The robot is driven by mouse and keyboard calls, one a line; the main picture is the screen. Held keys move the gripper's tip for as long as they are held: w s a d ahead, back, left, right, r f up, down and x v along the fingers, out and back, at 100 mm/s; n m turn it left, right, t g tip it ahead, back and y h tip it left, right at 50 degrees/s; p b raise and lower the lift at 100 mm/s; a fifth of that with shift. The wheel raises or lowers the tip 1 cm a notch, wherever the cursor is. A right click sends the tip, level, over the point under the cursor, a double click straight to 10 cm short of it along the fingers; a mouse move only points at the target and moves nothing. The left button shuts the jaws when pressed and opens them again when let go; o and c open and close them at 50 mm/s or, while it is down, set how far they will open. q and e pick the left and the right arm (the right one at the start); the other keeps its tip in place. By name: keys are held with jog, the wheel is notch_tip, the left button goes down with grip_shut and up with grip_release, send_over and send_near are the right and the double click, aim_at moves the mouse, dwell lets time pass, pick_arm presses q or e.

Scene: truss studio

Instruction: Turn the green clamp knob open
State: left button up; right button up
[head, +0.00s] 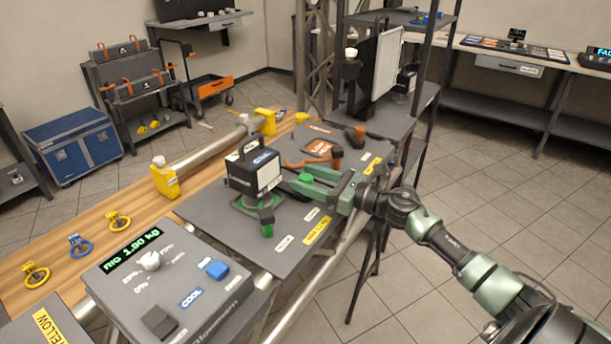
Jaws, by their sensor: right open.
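A black and white boxed fixture (252,172) stands on the dark grey bench plate, with a green clamp base under it. A bright green clamp lever (267,222) hangs at the front of this base. A small bright green knob (305,178) shows on the fixture's right side. My right gripper (304,184) reaches in from the right, its pale green fingers apart. The knob appears between or just beside the fingertips; I cannot tell whether they touch it. My left gripper is out of view.
An orange clamp (322,160) sits just behind my right gripper. A control box (165,282) with a blue button stands at the front left. Yellow clamps (165,180) hold a metal tube along the wooden bench. The floor at right is clear.

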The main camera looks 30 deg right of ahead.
jog(key=shift+w+a, duration=0.25)
jog(key=shift+w, duration=0.1)
grip_shut()
dwell(1.2)
